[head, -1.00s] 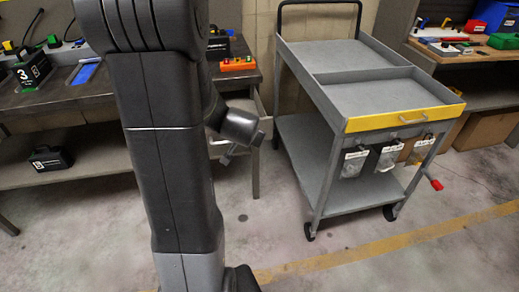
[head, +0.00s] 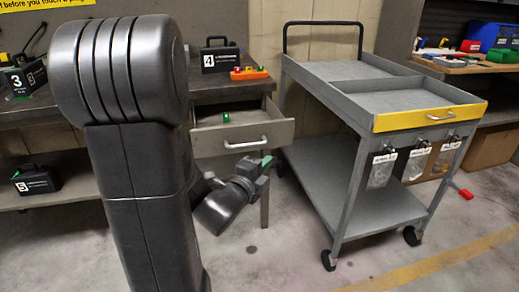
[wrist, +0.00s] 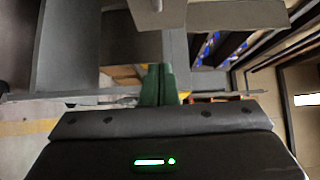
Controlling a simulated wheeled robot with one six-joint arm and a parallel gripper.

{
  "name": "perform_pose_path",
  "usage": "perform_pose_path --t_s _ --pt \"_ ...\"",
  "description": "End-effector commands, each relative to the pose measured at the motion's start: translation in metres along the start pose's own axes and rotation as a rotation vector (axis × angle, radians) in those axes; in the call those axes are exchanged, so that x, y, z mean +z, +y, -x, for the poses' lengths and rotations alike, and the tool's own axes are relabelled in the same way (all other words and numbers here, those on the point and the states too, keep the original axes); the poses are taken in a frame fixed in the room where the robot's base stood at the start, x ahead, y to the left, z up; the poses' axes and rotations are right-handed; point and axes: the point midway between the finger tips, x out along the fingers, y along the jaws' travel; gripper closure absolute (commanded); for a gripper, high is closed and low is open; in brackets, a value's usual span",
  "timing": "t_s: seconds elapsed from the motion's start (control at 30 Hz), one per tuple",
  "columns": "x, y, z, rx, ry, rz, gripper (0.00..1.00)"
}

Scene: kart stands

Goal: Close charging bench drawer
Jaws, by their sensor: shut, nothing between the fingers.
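The charging bench (head: 215,88) stands at the left of the head view. Its grey drawer (head: 205,145) is pulled out, with a light bar handle (head: 245,143) on its front. A small green item (head: 226,117) lies inside the drawer. My gripper (head: 267,163) is just below and to the right of the handle, in front of the drawer. Its green fingers are together and empty, and they show in the wrist view (wrist: 157,85).
A grey cart (head: 365,110) with a yellow front edge stands close to the right of the drawer. Case 4 (head: 221,58) and an orange block (head: 248,73) sit on the bench top. Case 5 (head: 37,180) is on the lower shelf. Floor in front is open.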

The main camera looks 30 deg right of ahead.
Motion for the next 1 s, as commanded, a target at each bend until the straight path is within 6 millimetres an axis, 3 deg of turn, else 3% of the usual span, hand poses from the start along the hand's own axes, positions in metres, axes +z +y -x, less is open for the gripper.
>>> perform_pose_path --t_s 0.13,0.27,0.67,0.8,1.0 --pt "-0.001 0.0 -0.005 -0.004 0.005 -0.007 1.0" --pt "-0.002 0.0 -0.022 -0.003 0.006 -0.005 1.0" --pt "0.0 0.0 -0.105 -0.003 0.004 -0.004 1.0" --pt "0.018 0.0 -0.118 -0.003 0.001 -0.004 1.0" --pt "0.027 -0.001 -0.128 -0.003 0.002 -0.004 1.0"
